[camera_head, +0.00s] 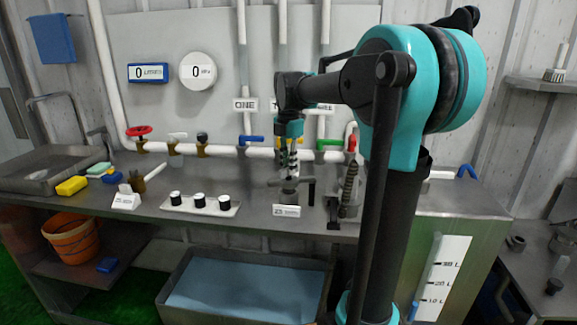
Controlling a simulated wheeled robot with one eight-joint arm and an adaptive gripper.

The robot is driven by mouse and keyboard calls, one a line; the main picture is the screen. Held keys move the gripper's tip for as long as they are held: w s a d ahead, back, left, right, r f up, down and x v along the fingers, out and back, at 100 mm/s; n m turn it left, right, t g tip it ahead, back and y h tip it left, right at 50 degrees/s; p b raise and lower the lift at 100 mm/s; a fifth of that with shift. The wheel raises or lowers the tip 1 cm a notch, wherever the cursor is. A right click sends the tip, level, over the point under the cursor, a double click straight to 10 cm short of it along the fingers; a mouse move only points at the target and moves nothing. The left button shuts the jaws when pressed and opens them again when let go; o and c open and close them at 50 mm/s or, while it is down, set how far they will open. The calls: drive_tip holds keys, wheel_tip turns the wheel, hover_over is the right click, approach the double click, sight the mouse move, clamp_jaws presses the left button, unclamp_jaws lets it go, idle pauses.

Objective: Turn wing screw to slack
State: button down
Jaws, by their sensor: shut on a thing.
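My gripper (289,174) points straight down over the middle of the workbench. Its fingers are closed low on a small metal fixture (289,197) that stands behind a white label. The wing screw is hidden between the fingers, at the top of this fixture. Its wings and their angle are too small and covered to make out. My arm reaches in from the right and covers part of the bench and wall.
A tray (166,207) with three black-topped knobs lies to the left of the fixture. A clamp-like device (347,190) stands close on its right. Pipes with coloured valve handles, including a blue one (251,139), run behind. A bin (180,262) sits below the bench.

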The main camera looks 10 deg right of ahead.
drive_tip(key=shift+n, duration=1.2)
drive_tip(key=c, duration=1.5)
unclamp_jaws()
drive_tip(key=shift+c, duration=0.2)
drive_tip(key=shift+r, duration=0.15)
wheel_tip(320, 180, up, 12)
drive_tip(key=shift+s, duration=0.1)
